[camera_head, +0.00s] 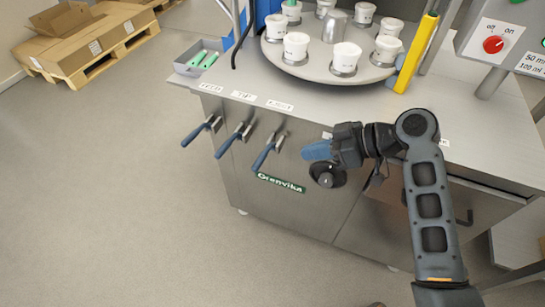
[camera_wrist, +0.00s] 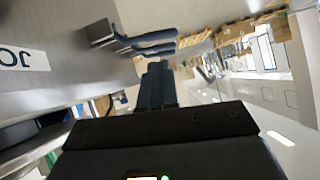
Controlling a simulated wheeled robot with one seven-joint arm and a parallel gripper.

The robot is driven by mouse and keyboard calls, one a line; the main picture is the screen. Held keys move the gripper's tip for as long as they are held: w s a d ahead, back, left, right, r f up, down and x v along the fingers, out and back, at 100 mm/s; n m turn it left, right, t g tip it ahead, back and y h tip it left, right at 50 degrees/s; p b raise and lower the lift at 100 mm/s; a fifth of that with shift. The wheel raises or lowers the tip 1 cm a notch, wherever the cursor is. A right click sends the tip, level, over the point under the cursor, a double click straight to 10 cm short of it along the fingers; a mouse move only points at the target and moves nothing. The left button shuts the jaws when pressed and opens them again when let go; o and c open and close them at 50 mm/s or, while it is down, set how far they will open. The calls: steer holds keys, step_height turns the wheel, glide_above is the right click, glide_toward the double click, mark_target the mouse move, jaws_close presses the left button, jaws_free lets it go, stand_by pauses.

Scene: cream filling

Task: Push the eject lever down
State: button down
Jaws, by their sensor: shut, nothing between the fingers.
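Three blue-handled levers stick out from the front of the steel machine in the head view: a left lever (camera_head: 193,135), a middle lever (camera_head: 228,143) and a right lever (camera_head: 264,155). All three slope down to the left at much the same angle. Small labels sit on the counter edge above them, too small to read surely, so I cannot tell which is the eject lever. My gripper (camera_head: 312,151) is shut and empty, to the right of the right lever and apart from it. In the wrist view, its blue fingers (camera_wrist: 153,85) lie together, with lever handles (camera_wrist: 152,42) beyond.
A round turntable (camera_head: 310,68) with several white cups stands on the counter. A grey tray (camera_head: 186,68) with green-handled tools is at the counter's left.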

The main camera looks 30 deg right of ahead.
mark_target(263, 161)
steer(key=p+x, duration=0.1)
steer(key=x, duration=1)
steer(key=shift+w+a+f, duration=0.1)
steer(key=shift+w+f, duration=0.05)
steer(key=shift+f, duration=0.1)
step_height(263, 161, down, 9)
steer(key=s+a+n+t+h+b, duration=0.1)
steer(key=n+t+h+b, duration=0.3)
steer(key=b, duration=1.1)
steer(key=shift+a+n+h+b, duration=0.25)
steer(key=shift+n+h+b, duration=0.15)
steer(key=shift+n, duration=0.4)
steer(key=shift+r+t+p, duration=0.3)
steer(key=shift+r+p, duration=0.45)
steer(key=shift+r, duration=0.05)
